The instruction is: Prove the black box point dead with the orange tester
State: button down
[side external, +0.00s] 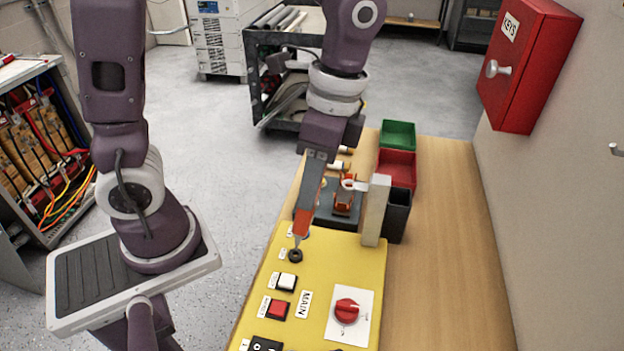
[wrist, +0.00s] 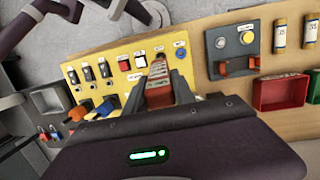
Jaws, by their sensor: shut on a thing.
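My gripper (side external: 317,168) points down over the yellow panel (side external: 335,270) and is shut on the orange tester (side external: 305,207). The tester leans slightly, with its narrow grey tip down. The tip is at the black round point (side external: 295,256) near the panel's far left corner; I cannot tell whether it touches or is just above. In the wrist view the tester (wrist: 159,96) sits between the fingers of my gripper (wrist: 158,88), its tip over the same part of the panel. The tip largely hides the black point there. A blue-ringed point (wrist: 180,53) lies beside it.
The panel carries a white button (side external: 287,282), a red button (side external: 277,309) and a red rotary knob (side external: 347,310). Behind it are a grey base (wrist: 238,43), an upright beige block (side external: 376,210), and green (side external: 398,134), red (side external: 397,163) and black bins (side external: 397,214). Bench at right is clear.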

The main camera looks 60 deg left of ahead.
jog(key=shift+f, duration=0.6)
dwell(0.9)
